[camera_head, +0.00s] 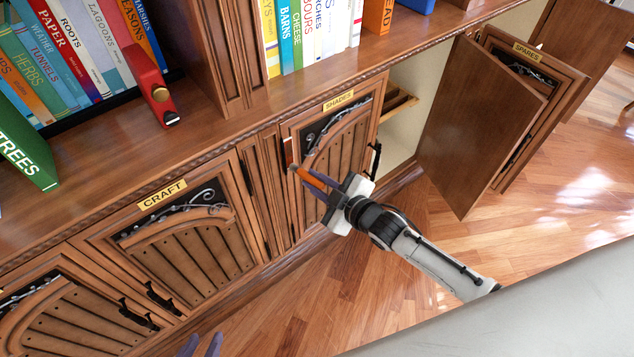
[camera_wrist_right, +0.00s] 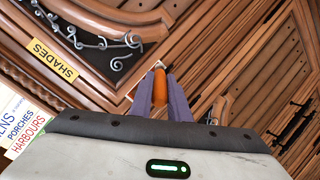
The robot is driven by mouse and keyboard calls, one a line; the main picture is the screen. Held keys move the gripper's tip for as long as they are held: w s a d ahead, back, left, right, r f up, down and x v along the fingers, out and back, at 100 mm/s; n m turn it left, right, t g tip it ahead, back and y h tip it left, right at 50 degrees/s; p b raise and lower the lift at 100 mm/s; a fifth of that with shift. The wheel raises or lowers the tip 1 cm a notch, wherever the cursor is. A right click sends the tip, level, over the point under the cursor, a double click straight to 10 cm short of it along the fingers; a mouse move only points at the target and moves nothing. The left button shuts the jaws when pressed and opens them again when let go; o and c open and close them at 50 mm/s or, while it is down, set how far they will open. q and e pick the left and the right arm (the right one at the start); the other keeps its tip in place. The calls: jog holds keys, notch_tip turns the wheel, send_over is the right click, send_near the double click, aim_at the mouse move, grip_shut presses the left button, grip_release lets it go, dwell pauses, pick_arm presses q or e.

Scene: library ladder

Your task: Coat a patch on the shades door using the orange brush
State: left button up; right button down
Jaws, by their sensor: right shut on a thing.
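The shades door (camera_head: 335,140) is a carved wooden cabinet door with a yellow SHADES label (camera_wrist_right: 53,60). A small pale-edged patch (camera_head: 288,152) with a reddish-brown middle shows at its upper left. My right gripper (camera_head: 318,186) is in front of this door, shut on the orange brush (camera_head: 316,177).
The craft door (camera_head: 185,240) is left of the shades door. An open door leaf (camera_head: 480,120) and the spares door (camera_head: 535,75) stand out at right. Above are books, a green TREES book (camera_head: 25,150) and a red object (camera_head: 150,85). The wooden floor (camera_head: 420,240) is clear.

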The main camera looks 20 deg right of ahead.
aim_at(324, 189)
jog(key=shift+w+a, duration=0.1)
jog(key=shift+w, duration=0.15)
notch_tip(324, 189, up, 4)
jog(key=p, duration=0.4)
jog(key=shift+s+r, duration=0.1)
jog(key=shift+f+b, duration=1.55)
jog(key=shift+f, duration=0.55)
jog(key=shift+s+d+r+p, duration=0.1)
jog(key=shift+s+d+p, duration=0.1)
jog(key=shift+s+p, duration=0.25)
jog(key=shift+s+d+p, duration=0.25)
jog(key=shift+s+p, duration=0.15)
jog(key=shift+s, duration=0.2)
jog(key=shift+s+d+p, duration=0.2)
jog(key=shift+s+p, duration=0.15)
jog(key=shift+s, duration=0.2)
jog(key=shift+s+d+p, duration=0.2)
jog(key=shift+s+p, duration=0.05)
jog(key=shift+s, duration=0.35)
jog(key=shift+s+d+p, duration=0.2)
jog(key=shift+s, duration=0.35)
